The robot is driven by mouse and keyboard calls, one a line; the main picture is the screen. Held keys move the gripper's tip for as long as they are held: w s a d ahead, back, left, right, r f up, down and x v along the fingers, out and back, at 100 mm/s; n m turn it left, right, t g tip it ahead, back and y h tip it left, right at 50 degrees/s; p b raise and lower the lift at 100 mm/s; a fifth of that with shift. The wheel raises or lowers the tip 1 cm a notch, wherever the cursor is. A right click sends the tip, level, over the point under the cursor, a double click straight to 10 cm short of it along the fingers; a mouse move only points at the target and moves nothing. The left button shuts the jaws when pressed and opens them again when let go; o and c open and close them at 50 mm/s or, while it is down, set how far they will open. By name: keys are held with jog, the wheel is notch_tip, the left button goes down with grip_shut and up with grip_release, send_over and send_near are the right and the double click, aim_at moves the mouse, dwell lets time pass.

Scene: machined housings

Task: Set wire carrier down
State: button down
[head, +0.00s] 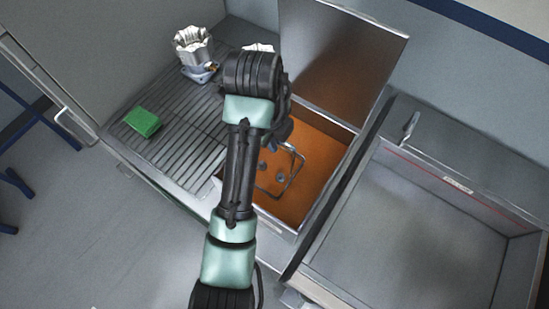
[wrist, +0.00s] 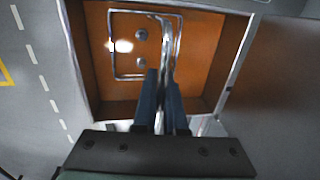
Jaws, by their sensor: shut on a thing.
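The wire carrier (head: 294,178) is a bent metal wire frame over the orange inside of an open tank (head: 318,187). In the wrist view the wire carrier (wrist: 167,45) shows as a rectangular loop with bars running back between my fingers. My gripper (wrist: 163,82) is shut on these bars. In the head view my arm hides most of the gripper and part of the carrier. Two small round grey pieces (wrist: 141,63) show within the wire outline; I cannot tell whether the carrier holds them. I cannot tell whether the carrier touches the tank floor.
The tank's lid (head: 340,60) stands open behind it. A slatted drain board (head: 175,130) on the left bears a green block (head: 142,121) and a fluted metal housing (head: 192,45). A wide, empty grey basin (head: 410,230) lies to the right.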

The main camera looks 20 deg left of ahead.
jog(key=shift+f, duration=2.75)
jog(key=shift+f, duration=0.15)
jog(key=c, duration=1)
grip_release()
jog(key=shift+s+a+r+p, duration=0.1)
jog(key=shift+s+r+p, duration=0.3)
jog(key=shift+r+p, duration=1.25)
jog(key=shift+s+a+r+p, duration=0.1)
jog(key=shift+s+r+p, duration=0.5)
jog(key=shift+r, duration=1.8)
jog(key=shift+s+r+p, duration=0.15)
jog(key=shift+r+p, duration=1.25)
jog(key=shift+r, duration=0.65)
